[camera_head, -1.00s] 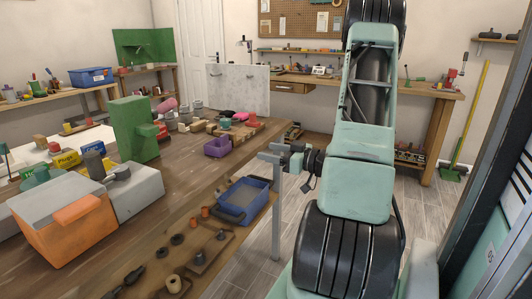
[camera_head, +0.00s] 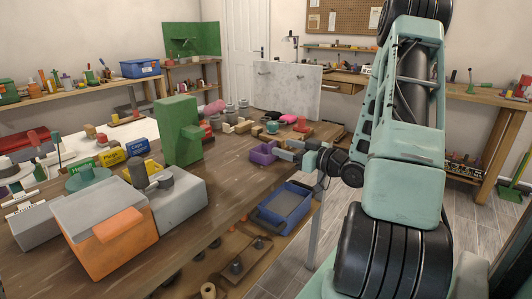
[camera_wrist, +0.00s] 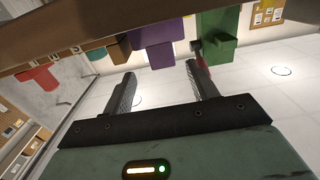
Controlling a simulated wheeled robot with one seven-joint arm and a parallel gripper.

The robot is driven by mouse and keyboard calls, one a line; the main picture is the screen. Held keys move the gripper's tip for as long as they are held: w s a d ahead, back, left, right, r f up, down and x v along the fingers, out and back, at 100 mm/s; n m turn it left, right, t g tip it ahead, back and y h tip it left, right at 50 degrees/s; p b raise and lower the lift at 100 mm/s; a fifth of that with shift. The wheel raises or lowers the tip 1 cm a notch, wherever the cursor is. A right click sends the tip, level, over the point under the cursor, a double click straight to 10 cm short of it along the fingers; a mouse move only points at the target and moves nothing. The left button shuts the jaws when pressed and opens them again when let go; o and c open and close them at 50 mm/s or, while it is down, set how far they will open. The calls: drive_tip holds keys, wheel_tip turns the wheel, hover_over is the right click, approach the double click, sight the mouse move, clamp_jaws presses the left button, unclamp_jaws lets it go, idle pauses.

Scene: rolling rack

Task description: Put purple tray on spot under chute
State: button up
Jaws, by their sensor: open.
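The purple tray (camera_head: 262,154) is a small open box standing on the wooden table near its right edge. It seems to be the purple shape (camera_wrist: 152,36) above the fingertips in the wrist view. My gripper (camera_head: 284,150) is open and empty, just to the right of the tray in the head view. The green chute block (camera_head: 181,132) stands upright on the table, left of the tray. I cannot make out a marked spot under its outlet.
A blue bin (camera_head: 284,206) sits low at the table's right edge, below my gripper. An orange and grey box (camera_head: 105,225) fills the front left. Small items crowd the table behind the tray. Bare tabletop (camera_head: 225,178) lies between the chute and the tray.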

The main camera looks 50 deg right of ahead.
sight(274, 144)
drive_tip(key=shift+w+a+p, duration=0.25)
drive_tip(key=shift+w, duration=1.5)
drive_tip(key=shift+w+a+p, duration=0.2)
drive_tip(key=shift+w+p, duration=0.05)
drive_tip(key=shift+w, duration=1.45)
clamp_jaws()
drive_tip(key=shift+r, duration=0.1)
wheel_tip(274, 144, up, 10)
drive_tip(key=shift+p, duration=0.35)
